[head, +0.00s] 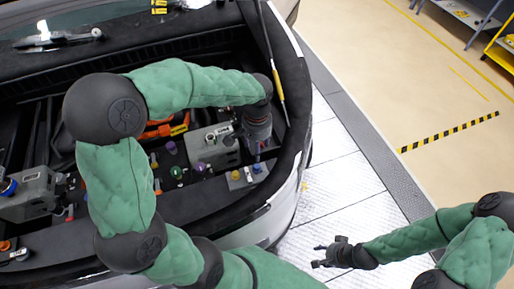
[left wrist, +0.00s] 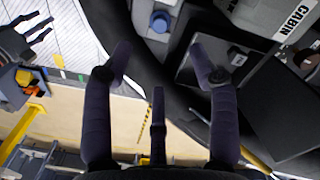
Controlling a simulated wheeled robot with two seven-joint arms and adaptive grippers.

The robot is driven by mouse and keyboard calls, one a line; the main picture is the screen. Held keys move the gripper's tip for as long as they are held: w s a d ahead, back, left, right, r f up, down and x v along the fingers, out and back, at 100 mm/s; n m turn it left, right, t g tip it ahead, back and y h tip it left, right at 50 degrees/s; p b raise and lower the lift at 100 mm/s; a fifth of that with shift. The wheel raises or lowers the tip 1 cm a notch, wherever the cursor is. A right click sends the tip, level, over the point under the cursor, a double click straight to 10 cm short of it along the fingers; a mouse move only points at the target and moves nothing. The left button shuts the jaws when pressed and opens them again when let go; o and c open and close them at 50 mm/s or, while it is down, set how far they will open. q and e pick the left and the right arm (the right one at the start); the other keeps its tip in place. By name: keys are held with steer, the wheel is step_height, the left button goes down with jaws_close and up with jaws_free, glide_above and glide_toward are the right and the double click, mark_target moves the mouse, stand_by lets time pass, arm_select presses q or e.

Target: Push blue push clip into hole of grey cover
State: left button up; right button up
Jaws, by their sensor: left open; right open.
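The blue push clip (head: 257,168) shows as a small blue knob on a small grey cover (head: 246,180) at the front edge of the engine bay. In the left wrist view the round blue clip (left wrist: 160,20) stands on the grey surface near the top edge, beyond my fingertips. I cannot tell how deep it sits, and the hole is not visible. My left gripper (head: 259,152) points down just behind the clip. Its fingers (left wrist: 160,58) are spread with nothing between them. My right gripper (head: 324,256) is open and empty over the light floor, outside the car.
A yellow cap (head: 235,175) sits left of the clip. A grey box (head: 212,145) and several coloured caps lie farther left in the bay. The car's dark front rim (head: 296,95) curves close to my left gripper. The tiled floor (head: 340,190) is clear.

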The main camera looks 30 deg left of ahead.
mark_target(257, 166)
arm_select(q)
steer(key=shift+f, duration=0.15)
steer(key=c, duration=0.7)
steer(key=shift+s+f+n+p, duration=0.1)
steer(key=shift+f+n+p, duration=0.2)
steer(key=shift+p, duration=0.1)
steer(key=c, duration=0.4)
steer(key=shift+s+f+n+p, duration=0.1)
steer(key=shift+f+n+p, duration=0.3)
steer(key=shift+f+n, duration=0.4)
jaws_close()
steer(key=shift+d+f+b, duration=0.1)
steer(key=shift+f+b, duration=2.2)
steer(key=shift+f, duration=0.9)
